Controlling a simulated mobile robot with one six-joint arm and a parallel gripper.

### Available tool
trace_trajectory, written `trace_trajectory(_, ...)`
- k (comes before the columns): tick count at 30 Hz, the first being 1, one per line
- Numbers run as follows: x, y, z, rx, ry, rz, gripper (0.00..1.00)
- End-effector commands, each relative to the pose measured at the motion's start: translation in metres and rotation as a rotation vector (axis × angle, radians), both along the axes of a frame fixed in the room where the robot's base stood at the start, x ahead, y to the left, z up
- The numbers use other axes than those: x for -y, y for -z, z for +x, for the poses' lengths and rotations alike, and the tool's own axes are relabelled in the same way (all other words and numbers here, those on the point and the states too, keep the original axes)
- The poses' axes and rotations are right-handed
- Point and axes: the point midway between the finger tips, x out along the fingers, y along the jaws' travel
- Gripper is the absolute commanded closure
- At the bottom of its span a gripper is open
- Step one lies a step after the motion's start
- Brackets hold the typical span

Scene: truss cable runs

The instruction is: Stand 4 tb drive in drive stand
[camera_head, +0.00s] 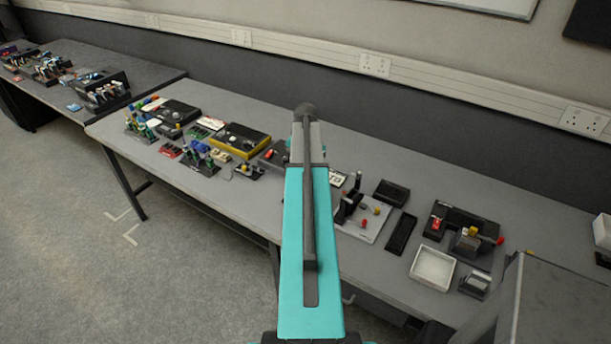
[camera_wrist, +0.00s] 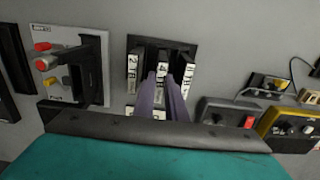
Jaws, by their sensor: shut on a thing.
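The black drive stand (camera_wrist: 185,46) lies ahead of my gripper in the wrist view. Several dark drives with white end labels show in it. A drive marked 2 TB (camera_wrist: 134,68) is at the left and another labelled drive (camera_wrist: 187,76) is at the right. The 4 TB drive (camera_wrist: 163,68) is between them, in line with the stand's middle. My gripper (camera_wrist: 161,80) has its purple fingers shut on the 4 TB drive. I cannot tell how deep that drive sits. In the head view my arm hides the stand and the fingers.
A grey panel with a black holder and red knobs (camera_wrist: 58,86) is left of the stand in the wrist view. A grey box (camera_wrist: 216,112) and a yellow-edged box (camera_wrist: 272,121) are at right. A white tray (camera_head: 432,268) stands on the bench in the head view.

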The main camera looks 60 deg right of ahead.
Motion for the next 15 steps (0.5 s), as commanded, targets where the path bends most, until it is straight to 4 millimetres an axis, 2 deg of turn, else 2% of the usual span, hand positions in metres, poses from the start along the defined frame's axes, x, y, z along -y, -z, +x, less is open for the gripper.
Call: trace_trajectory(15, 0.0004, 0.0071, -0.0004, 0.0, 0.0, 0.0, 1.0)
